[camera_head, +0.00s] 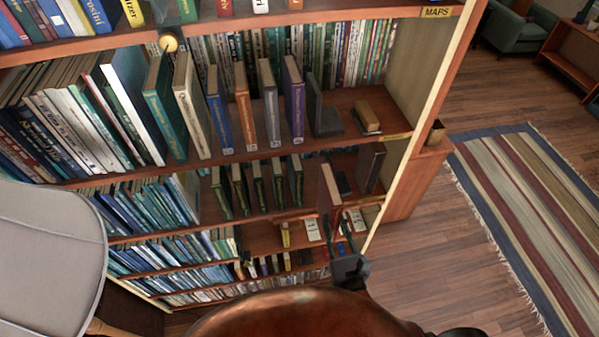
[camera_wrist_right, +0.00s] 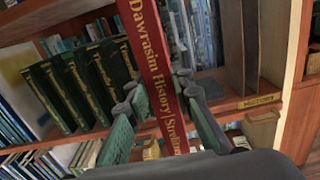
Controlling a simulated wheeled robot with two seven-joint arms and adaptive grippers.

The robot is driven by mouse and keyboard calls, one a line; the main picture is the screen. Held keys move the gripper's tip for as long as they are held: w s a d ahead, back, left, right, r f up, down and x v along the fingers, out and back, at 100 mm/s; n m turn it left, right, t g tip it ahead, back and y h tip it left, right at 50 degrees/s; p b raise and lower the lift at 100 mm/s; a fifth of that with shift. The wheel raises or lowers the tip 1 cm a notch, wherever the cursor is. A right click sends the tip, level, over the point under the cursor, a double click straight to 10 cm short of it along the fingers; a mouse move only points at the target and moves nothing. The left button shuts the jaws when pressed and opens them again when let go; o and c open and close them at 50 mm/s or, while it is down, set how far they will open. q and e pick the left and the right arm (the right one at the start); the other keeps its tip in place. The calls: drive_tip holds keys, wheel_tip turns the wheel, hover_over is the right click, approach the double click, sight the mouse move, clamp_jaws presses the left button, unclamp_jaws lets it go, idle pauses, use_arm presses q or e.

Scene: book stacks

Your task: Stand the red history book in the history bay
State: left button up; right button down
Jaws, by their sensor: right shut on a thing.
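The red history book (camera_head: 328,190) stands nearly upright in my right gripper (camera_head: 346,246), in front of the shelf. In the right wrist view the red book (camera_wrist_right: 158,75) shows its spine with gold lettering, tilted in the picture, and the right gripper (camera_wrist_right: 160,115) has one finger on each side of it. The history bay, marked by a HISTORY label (camera_wrist_right: 262,101), lies behind the book. Several dark green books (camera_head: 257,184) stand at the left of that bay. The book partly hides the bay's shelf. My left gripper is not in view.
A dark upright panel (camera_head: 370,168) stands near the bay's right end. The shelf above holds several spaced books, a grey bookend (camera_head: 322,112) and a brown box (camera_head: 367,114). A rounded brown surface (camera_head: 300,315) fills the bottom foreground. A striped rug (camera_head: 530,210) lies at right.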

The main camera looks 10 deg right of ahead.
drive_tip(key=w, duration=0.2)
drive_tip(key=w+p, duration=0.1)
drive_tip(key=w, duration=0.1)
drive_tip(key=w+r+p, duration=0.1)
drive_tip(key=w, duration=0.1)
drive_tip(key=shift+a, duration=0.3)
drive_tip(key=w+f, duration=0.4)
drive_tip(key=w, duration=0.7)
drive_tip(key=shift+w+a, duration=0.15)
drive_tip(key=shift+a, duration=0.05)
drive_tip(key=shift+f+b, duration=0.2)
drive_tip(key=shift+b, duration=0.15)
drive_tip(key=c, duration=1.7)
unclamp_jaws()
drive_tip(key=shift+f, duration=0.1)
